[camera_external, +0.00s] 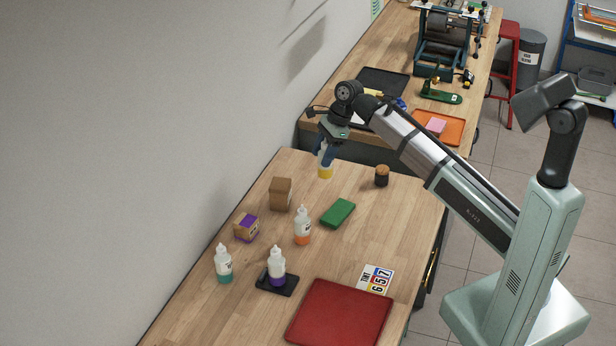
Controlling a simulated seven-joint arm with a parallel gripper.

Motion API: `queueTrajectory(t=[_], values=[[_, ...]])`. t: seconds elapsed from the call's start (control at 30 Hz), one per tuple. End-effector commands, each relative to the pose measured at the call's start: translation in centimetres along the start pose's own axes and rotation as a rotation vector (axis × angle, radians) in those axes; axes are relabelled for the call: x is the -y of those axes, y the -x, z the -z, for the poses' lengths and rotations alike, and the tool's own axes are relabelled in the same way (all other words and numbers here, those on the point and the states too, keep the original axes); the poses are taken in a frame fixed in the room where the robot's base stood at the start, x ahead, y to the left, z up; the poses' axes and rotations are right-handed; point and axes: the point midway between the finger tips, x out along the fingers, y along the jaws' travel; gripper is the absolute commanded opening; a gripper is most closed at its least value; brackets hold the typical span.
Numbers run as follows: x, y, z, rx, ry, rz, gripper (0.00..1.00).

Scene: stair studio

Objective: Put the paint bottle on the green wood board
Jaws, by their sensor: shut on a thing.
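My gripper (326,157) is at the far end of the near table, pointing down and shut on a paint bottle with yellow contents (325,172). The gripper hides the bottle's upper part. I cannot tell whether its base touches the table. The green wood board (338,213) is a small flat block lying on the table, nearer the camera and slightly right of the held bottle. Its top is bare. Other paint bottles stand upright: an orange one (302,227) just left of the board, a purple one (277,268) on a black pad (289,288), and a teal one (223,264).
A brown box (281,194) and a purple-marked box (246,227) stand on the left. A dark jar with a brown lid (382,176) stands right of the gripper. A red board (340,315) and number card (375,279) lie at the front. Clear wood surrounds the green board's right side.

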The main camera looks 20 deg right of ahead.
Motion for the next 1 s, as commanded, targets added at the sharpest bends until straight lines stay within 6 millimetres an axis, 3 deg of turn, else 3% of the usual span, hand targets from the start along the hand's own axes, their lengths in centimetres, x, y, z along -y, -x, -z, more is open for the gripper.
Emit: queueTrajectory(t=[0.03,0.1,0.3,0.47,0.8,1.0], values=[[-2.1,0.2,0.5,0.001,-0.001,0.003,0.19],[-3.8,0.6,0.7,0.001,-0.005,0.004,0.19],[-6.5,0.9,1.1,0.001,-0.013,0.006,0.19],[-6.7,-0.1,1.6,0.0,-0.016,0.005,0.19],[-6.6,-4.3,3.3,0.0,-0.015,0.004,0.19],[-6.6,-5.2,3.7,0.0,-0.015,0.005,0.19]])
